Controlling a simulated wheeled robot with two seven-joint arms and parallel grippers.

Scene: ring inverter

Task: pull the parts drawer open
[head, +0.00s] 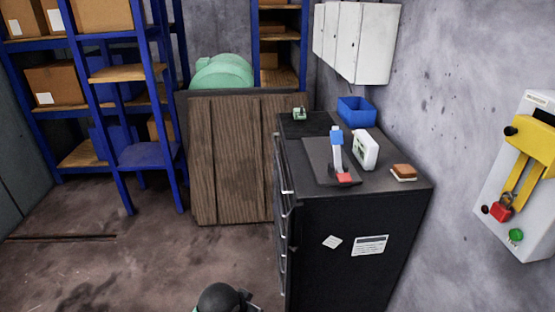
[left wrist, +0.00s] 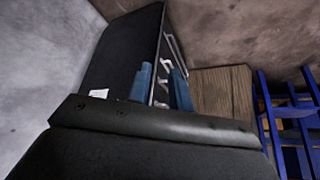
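The black drawer cabinet (head: 345,240) stands against the right wall. Its drawer fronts face left and are seen edge-on, with several metal handles (head: 283,205) one above another. All drawers look closed; I cannot tell which is the parts drawer. The cabinet (left wrist: 125,55) also shows in the left wrist view, with its handles running down the front. My left gripper (left wrist: 161,70) has two blue fingers standing apart, with nothing held between them. The cabinet front and handles show behind and between the fingers; contact is not visible. My right gripper is in neither view.
On the cabinet top are a blue bin (head: 356,110), a white device (head: 365,150) and small parts. A wooden panel (head: 232,165) stands behind it. Blue shelving (head: 150,100) is at left. A yellow-handled switch box (head: 525,165) is on the right wall. Floor left of the cabinet is clear.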

